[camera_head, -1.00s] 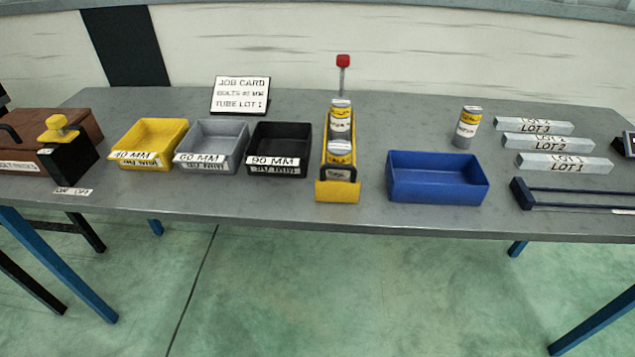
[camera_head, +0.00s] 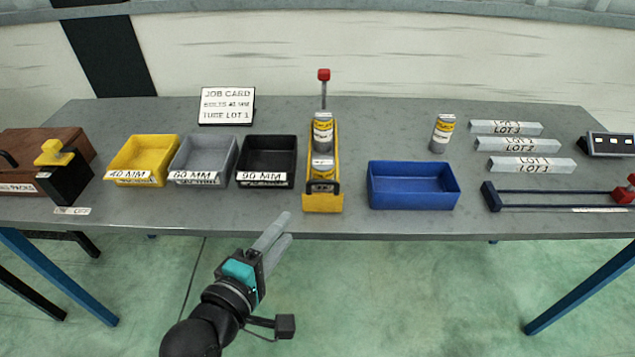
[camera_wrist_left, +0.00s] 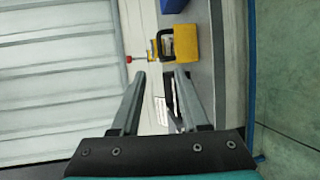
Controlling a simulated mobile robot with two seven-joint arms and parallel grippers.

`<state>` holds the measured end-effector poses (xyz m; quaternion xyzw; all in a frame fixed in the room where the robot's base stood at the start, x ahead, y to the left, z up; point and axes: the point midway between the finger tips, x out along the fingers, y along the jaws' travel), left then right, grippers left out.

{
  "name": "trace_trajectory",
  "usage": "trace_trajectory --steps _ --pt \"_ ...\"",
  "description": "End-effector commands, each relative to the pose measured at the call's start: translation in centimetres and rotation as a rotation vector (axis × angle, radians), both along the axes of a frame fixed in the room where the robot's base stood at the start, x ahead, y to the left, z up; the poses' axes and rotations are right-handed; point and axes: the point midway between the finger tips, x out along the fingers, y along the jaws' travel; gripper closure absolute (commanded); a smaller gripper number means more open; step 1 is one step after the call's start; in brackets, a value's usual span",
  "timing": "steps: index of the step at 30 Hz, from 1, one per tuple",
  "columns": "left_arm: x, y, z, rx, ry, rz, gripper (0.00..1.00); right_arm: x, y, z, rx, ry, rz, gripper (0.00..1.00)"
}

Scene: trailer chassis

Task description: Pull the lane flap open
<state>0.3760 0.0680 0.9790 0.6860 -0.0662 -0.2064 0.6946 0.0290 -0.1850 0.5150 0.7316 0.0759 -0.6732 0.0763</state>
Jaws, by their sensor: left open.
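A narrow yellow lane (camera_head: 336,160) stands on the table with cans in it. Its front end is a yellow flap (camera_head: 323,202), upright and apparently closed, with a dark frame just above it. In the left wrist view the yellow flap (camera_wrist_left: 184,42) shows beyond the fingers, with a black loop beside it. My left gripper (camera_head: 284,226) is open and empty, in front of the table edge, below and left of the flap and apart from it. Its two grey fingers also show in the left wrist view (camera_wrist_left: 160,78). My right gripper is not in view.
A black 90 mm bin (camera_head: 266,152) stands left of the lane, and a blue bin (camera_head: 412,190) stands to its right. A red-topped post (camera_head: 323,88) rises behind the lane. The bare table edge (camera_head: 270,222) runs in front of it.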

Motion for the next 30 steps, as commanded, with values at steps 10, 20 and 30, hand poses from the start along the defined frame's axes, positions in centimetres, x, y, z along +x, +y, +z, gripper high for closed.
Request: trace_trajectory --steps 10,20,30 --pt "3.4 -1.4 -0.7 -0.003 -0.003 0.001 0.55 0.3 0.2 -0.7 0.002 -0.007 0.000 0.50" --pt "8.3 -3.4 -1.7 -0.002 -0.004 0.000 0.55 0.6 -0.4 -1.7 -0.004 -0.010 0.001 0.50" --pt "12.5 -5.2 -2.7 -0.002 -0.001 0.000 0.55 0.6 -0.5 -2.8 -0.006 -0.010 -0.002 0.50"
